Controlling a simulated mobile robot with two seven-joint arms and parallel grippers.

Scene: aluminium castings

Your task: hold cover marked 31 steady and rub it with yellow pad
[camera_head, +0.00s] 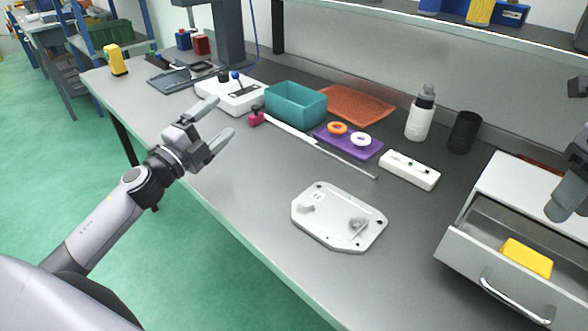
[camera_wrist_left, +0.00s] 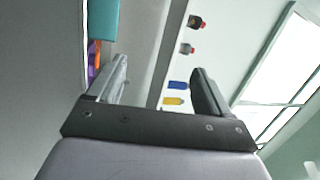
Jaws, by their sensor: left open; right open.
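A light grey cast cover (camera_head: 338,232) lies flat on the workbench, front centre in the head view; a small mark on it is too small to read. The yellow pad (camera_head: 527,257) lies inside the open drawer (camera_head: 462,252) at the lower right. My left gripper (camera_head: 222,117) is open and empty, raised over the bench's front edge, to the left of the cover and apart from it. It also shows open in the left wrist view (camera_wrist_left: 158,80). My right gripper (camera_head: 568,150) shows only partly at the right edge, open, above the drawer unit.
Behind the cover stand a teal bin (camera_head: 296,106), a purple tray (camera_head: 348,146) with rings, a white block (camera_head: 409,170), a white bottle (camera_head: 420,118) and a black cup (camera_head: 464,132). A long thin rod (camera_head: 346,160) lies nearby. The bench left of the cover is clear.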

